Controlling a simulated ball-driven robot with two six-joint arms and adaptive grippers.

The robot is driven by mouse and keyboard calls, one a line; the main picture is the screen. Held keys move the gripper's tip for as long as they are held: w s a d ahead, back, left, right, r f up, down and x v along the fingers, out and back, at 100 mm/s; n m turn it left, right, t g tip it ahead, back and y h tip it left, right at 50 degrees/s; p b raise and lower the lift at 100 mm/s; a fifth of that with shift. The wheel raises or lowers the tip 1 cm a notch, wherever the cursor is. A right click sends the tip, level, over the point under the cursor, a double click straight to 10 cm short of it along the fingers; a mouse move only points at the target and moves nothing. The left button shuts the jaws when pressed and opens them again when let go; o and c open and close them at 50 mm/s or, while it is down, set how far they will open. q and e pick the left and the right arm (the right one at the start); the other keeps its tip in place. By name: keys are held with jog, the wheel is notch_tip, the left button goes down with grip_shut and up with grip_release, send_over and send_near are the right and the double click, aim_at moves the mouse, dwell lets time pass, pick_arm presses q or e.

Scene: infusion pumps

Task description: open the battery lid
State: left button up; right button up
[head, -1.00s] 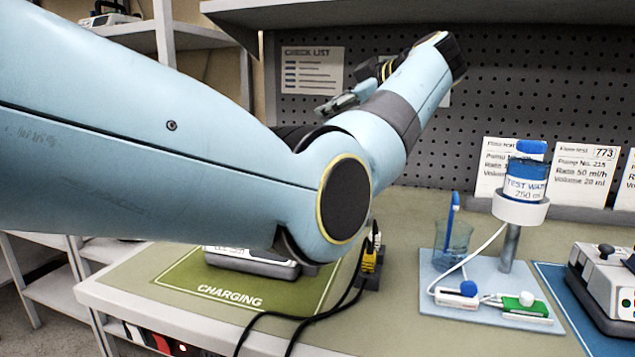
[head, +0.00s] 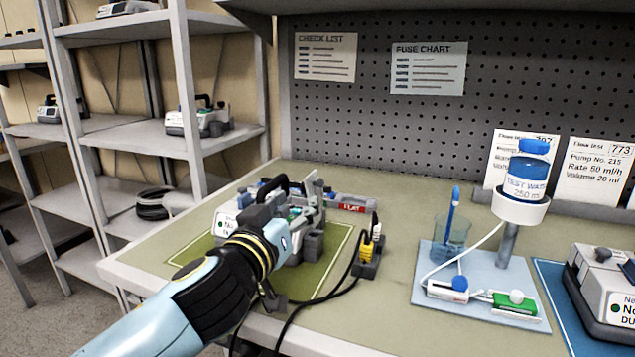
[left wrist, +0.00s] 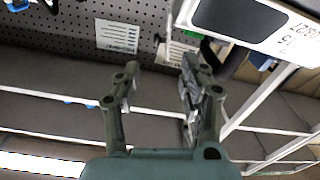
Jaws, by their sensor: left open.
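A white and grey pump (head: 226,219) with a black carry handle (head: 272,188) stands on the green charging mat (head: 333,258). My left arm reaches up to its front right side, and my wrist covers part of it. In the left wrist view my left gripper (left wrist: 160,85) is open, with nothing between its fingers. A white casing with a dark rounded panel (left wrist: 240,17) and upside-down print is close by at the top right, apart from the fingers. I cannot tell whether this panel is the battery lid. My right gripper is out of view.
A yellow plug in a black socket block (head: 368,255) and loose black cables lie right of the mat. Further right are a blue tray (head: 432,303) with a bottle stand (head: 508,245) and another pump (head: 603,290). Shelves (head: 150,135) stand at the left.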

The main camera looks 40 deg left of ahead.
aim_at(317, 184)
pick_arm(q)
jog(key=p+x, duration=0.1)
jog(key=x, duration=0.8)
jog(key=shift+w+r+p, duration=0.1)
jog(key=shift+p, duration=0.3)
jog(key=shift+w+a, duration=0.15)
jog(key=shift+w, duration=0.45)
